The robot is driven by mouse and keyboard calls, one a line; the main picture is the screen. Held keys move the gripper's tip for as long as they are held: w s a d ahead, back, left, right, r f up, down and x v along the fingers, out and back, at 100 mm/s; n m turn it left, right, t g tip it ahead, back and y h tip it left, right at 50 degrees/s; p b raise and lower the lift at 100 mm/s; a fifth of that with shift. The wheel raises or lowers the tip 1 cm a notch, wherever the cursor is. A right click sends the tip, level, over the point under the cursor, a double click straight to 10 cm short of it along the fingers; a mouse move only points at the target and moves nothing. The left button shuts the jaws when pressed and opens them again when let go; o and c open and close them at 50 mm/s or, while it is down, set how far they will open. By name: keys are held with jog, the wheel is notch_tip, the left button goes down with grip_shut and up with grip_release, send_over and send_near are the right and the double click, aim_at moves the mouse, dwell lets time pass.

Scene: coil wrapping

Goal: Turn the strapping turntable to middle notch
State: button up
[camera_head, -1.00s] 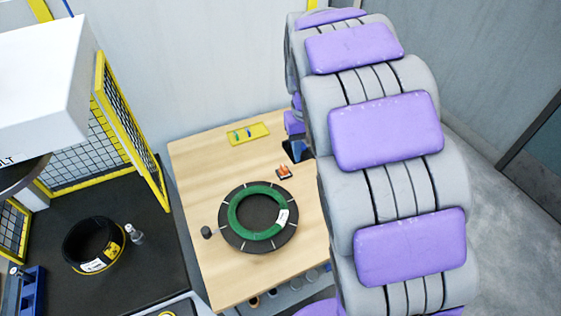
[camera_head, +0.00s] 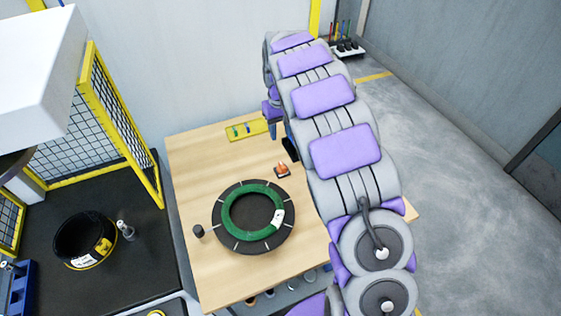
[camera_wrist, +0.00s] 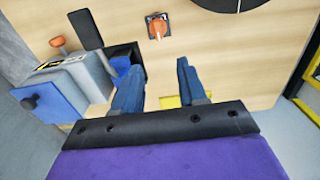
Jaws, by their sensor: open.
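The strapping turntable (camera_head: 228,241) is a dark round disc with white tick marks on the wooden table. A green coil (camera_head: 233,222) with a white label lies flat on it. A dark knob (camera_head: 198,231) stands at the disc's left side. In the wrist view only an edge of the dark disc (camera_wrist: 221,4) shows at the top. My gripper (camera_wrist: 158,80) is open and empty, its two blue fingers apart above the table. It is away from the disc, on the table's far right side. In the head view my arm mostly hides the gripper.
An orange switch (camera_head: 282,169) sits on the table behind the disc; it also shows in the wrist view (camera_wrist: 158,27). A yellow tray (camera_head: 247,130) lies at the back. A grey and blue device (camera_wrist: 70,88) is left of my fingers.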

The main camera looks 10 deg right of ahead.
aim_at(281, 163)
notch_tip(281, 163, down, 15)
jog(key=b, duration=0.3)
jog(key=shift+d, duration=0.15)
jog(key=shift+c, duration=0.3)
grip_shut()
